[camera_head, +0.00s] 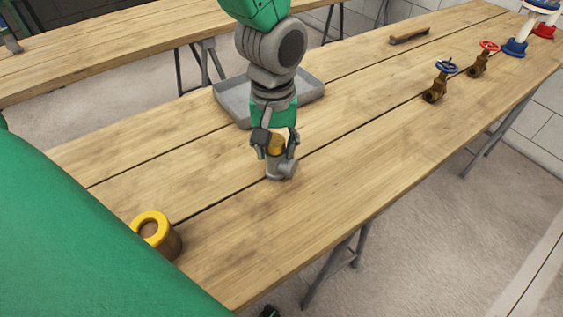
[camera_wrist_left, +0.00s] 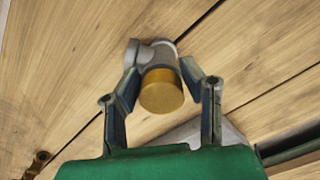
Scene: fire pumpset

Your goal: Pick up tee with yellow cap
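The tee with yellow cap is a grey pipe tee (camera_head: 281,170) with a dull yellow cap (camera_head: 276,145) on its upper end, standing on the wooden table. In the left wrist view the grey tee body (camera_wrist_left: 153,54) lies beyond the round yellow cap (camera_wrist_left: 161,91). My left gripper (camera_head: 276,142) is lowered over it, one finger on each side of the cap. In the wrist view the fingers of my left gripper (camera_wrist_left: 160,75) look spread, very close to the cap; a narrow gap seems to show at the left finger.
A grey tray (camera_head: 237,104) lies just behind the gripper. A yellow-rimmed brown cylinder (camera_head: 158,232) stands near the table's left end. Blue-handled (camera_head: 438,82) and red-handled (camera_head: 484,60) valves stand to the right. The table between is clear.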

